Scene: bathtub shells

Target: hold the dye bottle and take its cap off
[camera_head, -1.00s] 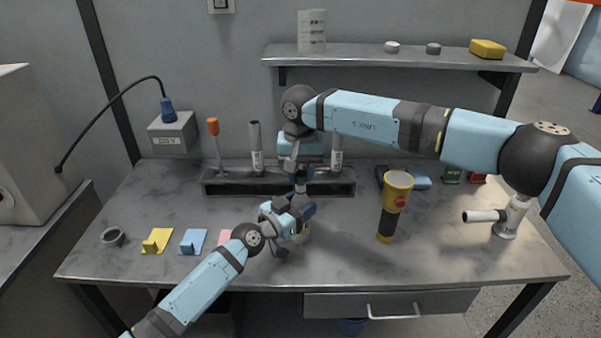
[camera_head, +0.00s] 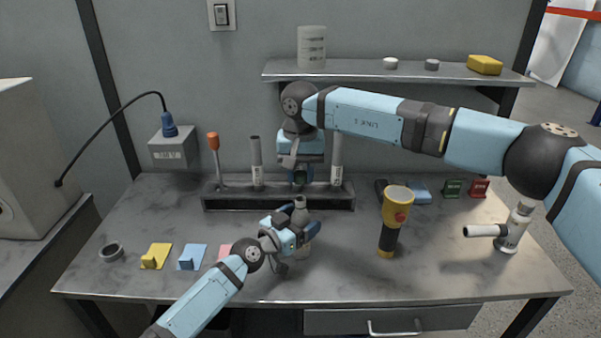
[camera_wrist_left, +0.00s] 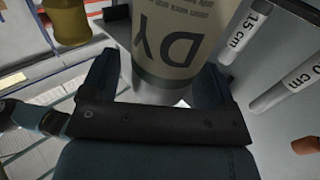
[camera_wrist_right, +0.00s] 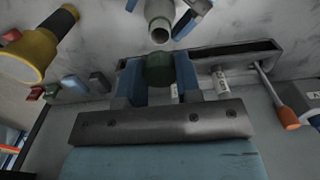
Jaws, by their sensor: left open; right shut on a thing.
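The dye bottle (camera_head: 301,214) stands upright on the workbench, its grey neck bare and open at the top. Its white body with dark "DY" lettering (camera_wrist_left: 178,40) fills the upper middle of the left wrist view. My left gripper (camera_head: 300,230) is open, its fingers on either side of the bottle; whether they touch it I cannot tell. My right gripper (camera_head: 300,178) is shut on the dark green cap (camera_wrist_right: 158,70), held above and apart from the bottle. The bottle's open mouth (camera_wrist_right: 160,36) shows beyond the cap in the right wrist view.
A dark rack (camera_head: 280,202) with upright tubes and an orange-handled tool (camera_head: 213,142) stands behind the bottle. A yellow flashlight (camera_head: 397,205) stands to the right. Yellow (camera_head: 156,256) and blue (camera_head: 191,257) pieces lie at left.

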